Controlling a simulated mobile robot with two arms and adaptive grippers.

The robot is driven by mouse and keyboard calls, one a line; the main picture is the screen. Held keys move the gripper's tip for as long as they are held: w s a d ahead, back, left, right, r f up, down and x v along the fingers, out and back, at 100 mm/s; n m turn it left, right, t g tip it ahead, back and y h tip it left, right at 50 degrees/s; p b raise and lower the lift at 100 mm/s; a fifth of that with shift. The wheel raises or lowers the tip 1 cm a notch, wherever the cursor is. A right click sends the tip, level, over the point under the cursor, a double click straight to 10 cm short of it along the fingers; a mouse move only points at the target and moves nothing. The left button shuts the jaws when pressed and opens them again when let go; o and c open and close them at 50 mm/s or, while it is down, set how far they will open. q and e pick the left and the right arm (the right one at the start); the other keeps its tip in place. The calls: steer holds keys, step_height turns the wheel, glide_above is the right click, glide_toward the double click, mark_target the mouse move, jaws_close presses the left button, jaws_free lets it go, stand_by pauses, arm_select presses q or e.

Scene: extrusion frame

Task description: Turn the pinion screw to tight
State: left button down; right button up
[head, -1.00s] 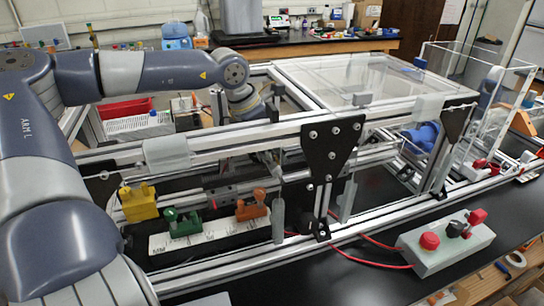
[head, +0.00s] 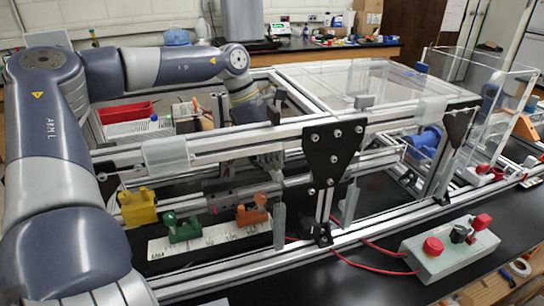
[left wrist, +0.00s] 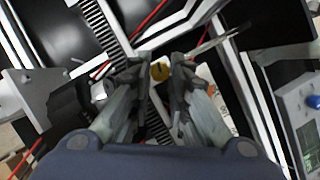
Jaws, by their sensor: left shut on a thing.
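A black toothed rack (left wrist: 97,28) runs nearby and appears again below, between the fingers. In the head view my left arm reaches over the front rail, and the gripper (head: 268,160) points down inside the frame. The rail and bracket partly hide it, and the screw cannot be made out there. My right gripper is in neither view.
The aluminium extrusion frame (head: 225,145) surrounds the gripper, with a black plate (head: 332,155) to its right. Yellow (head: 138,207), green (head: 182,228) and orange (head: 252,212) blocks stand in front. A grey control box (head: 445,255) with a red button is at the right front.

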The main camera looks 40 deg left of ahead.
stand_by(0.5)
arm_select(q)
steer(key=c, duration=1.5)
jaws_free()
